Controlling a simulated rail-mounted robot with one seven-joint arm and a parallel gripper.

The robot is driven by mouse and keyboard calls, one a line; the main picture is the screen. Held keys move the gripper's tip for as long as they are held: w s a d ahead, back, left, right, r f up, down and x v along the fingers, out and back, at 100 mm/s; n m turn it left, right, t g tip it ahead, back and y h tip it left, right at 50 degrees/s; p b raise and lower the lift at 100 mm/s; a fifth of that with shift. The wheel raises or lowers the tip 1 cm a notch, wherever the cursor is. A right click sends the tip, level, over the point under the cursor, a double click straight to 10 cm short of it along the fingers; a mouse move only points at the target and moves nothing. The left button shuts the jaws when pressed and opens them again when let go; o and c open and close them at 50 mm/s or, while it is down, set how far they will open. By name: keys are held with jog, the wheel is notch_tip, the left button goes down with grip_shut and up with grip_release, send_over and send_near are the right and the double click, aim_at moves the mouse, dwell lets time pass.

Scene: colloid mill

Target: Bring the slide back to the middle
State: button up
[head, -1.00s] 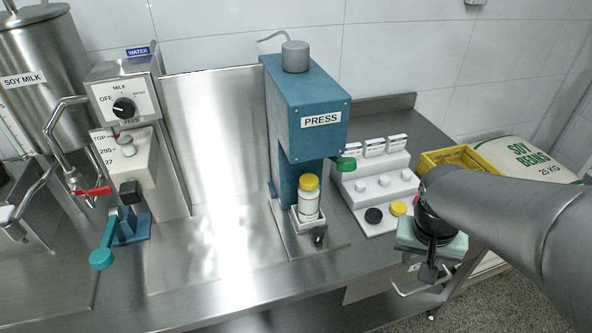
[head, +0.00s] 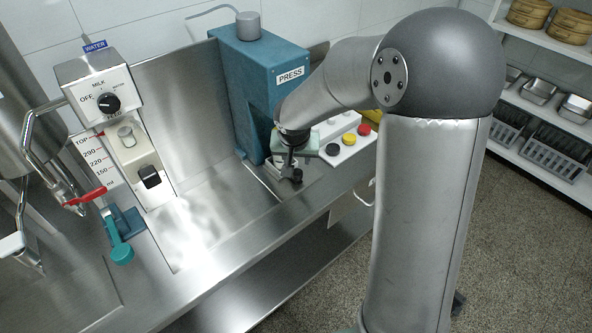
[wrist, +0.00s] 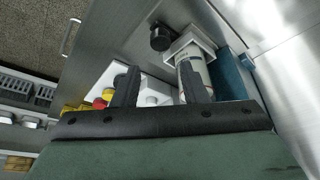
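The slide is a small white holder (wrist: 203,42) with a black knob (wrist: 162,37), at the foot of the blue press (head: 262,85). In the wrist view a white bottle (wrist: 197,72) stands at the slide, partly covered by one finger. In the head view my wrist hides the bottle, and the black knob (head: 296,175) shows just below my gripper (head: 288,166). In the wrist view my gripper (wrist: 160,85) has its two dark fingers apart with nothing clearly between them. The fingers point toward the slide; whether one touches the bottle I cannot tell.
A white stepped rack with a black cap (head: 332,149), a yellow cap (head: 347,139) and a red cap (head: 363,130) stands right of the press. A teal-handled lever (head: 121,252) is at the left. The steel counter (head: 205,225) between is clear.

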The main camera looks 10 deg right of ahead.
aim_at(297, 173)
jog(key=x, duration=0.9)
jog(key=shift+f, duration=0.4)
jog(key=shift+c, duration=0.3)
jog(key=shift+a, duration=0.15)
grip_shut()
